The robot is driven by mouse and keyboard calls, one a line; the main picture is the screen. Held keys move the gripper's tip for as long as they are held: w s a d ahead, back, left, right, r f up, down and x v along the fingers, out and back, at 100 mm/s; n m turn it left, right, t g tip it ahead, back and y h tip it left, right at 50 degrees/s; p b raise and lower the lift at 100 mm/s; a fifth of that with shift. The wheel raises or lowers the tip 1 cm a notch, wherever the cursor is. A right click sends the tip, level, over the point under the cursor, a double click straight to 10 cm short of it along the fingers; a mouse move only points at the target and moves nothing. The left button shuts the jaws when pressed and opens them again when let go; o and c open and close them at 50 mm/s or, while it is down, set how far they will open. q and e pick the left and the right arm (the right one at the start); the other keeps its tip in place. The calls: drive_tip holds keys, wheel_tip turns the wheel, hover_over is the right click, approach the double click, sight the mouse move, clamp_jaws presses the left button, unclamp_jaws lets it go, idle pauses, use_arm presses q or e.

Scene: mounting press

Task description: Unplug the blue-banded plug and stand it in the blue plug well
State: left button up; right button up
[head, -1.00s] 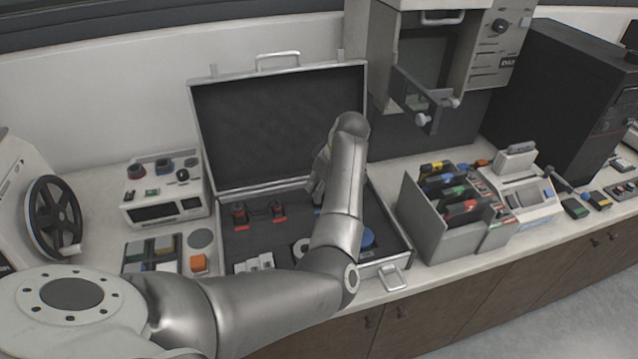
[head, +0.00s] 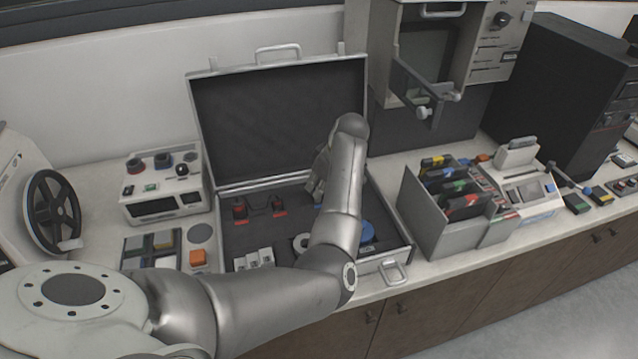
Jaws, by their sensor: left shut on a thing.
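My left gripper (head: 319,183) is low over the dark foam of the open case (head: 232,238), in its back middle, partly behind my own forearm. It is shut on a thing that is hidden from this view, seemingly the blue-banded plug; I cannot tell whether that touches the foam. A small blue mark (head: 318,207) shows on the foam just below the gripper. The blue plug well itself cannot be made out. Two dark plugs with red, a left one (head: 240,208) and a right one (head: 277,204), stand in the foam left of the gripper. My right gripper is not in view.
A blue disc (head: 367,232) lies in the case right of my forearm, and a white ring (head: 301,243) left of it. The raised lid (head: 275,120) stands behind. A grey card box (head: 440,220) stands right of the case, and a small device (head: 163,190) left.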

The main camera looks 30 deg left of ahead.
use_arm(q)
drive_tip(key=shift+f, duration=0.4)
idle(0.4)
drive_tip(key=o, duration=0.9)
drive_tip(key=shift+o, duration=0.6)
drive_tip(key=o, duration=0.5)
wheel_tip(320, 180, up, 8)
drive_tip(key=p, duration=0.7)
drive_tip(key=shift+f, duration=0.15)
drive_tip(key=shift+f, duration=0.1)
